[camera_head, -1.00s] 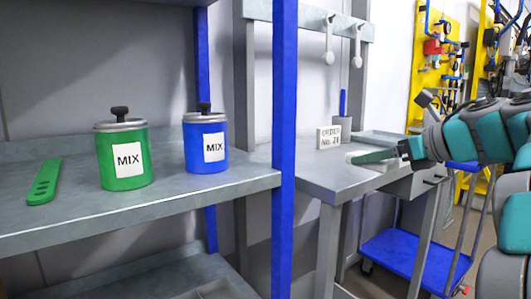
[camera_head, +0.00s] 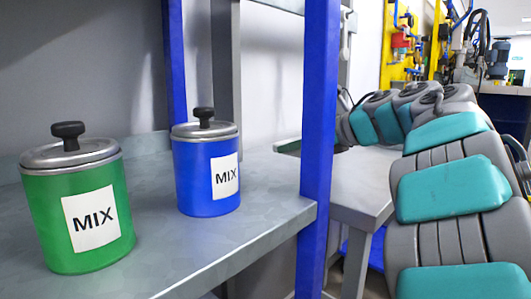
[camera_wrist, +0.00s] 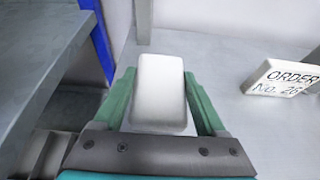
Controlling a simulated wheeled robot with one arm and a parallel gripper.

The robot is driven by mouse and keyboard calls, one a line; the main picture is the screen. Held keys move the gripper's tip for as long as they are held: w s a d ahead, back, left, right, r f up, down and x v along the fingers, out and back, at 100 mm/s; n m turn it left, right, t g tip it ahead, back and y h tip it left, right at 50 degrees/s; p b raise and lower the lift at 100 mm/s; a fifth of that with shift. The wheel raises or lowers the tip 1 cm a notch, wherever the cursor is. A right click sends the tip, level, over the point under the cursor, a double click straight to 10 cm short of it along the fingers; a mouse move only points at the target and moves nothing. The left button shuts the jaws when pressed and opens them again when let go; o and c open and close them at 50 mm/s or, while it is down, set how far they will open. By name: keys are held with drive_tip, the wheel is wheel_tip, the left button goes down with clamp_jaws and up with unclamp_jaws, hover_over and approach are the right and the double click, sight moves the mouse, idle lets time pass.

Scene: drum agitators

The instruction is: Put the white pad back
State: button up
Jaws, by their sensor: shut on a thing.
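The white pad (camera_wrist: 160,85) is a pale block with rounded corners. In the wrist view it sits between the two green fingers of my gripper (camera_wrist: 160,73), which are shut on its sides. The pad's underside is hidden, and I cannot tell whether it touches the surface below. In the head view, the gripper end of my arm is largely hidden behind the blue post, and the pad cannot be made out there.
A green MIX drum (camera_head: 75,205) and a blue MIX drum (camera_head: 207,172) stand on the grey shelf (camera_head: 255,225). A blue post (camera_head: 319,130) rises at its right end. A grey bench (camera_head: 360,185) lies beyond. A white order sign (camera_wrist: 285,78) stands right of my gripper.

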drive_tip(key=p, duration=0.2)
hover_over(269, 162)
drive_tip(key=shift+s+f, duration=0.1)
drive_tip(key=shift+f, duration=2.15)
drive_tip(key=shift+f, duration=0.15)
drive_tip(key=o, duration=1.4)
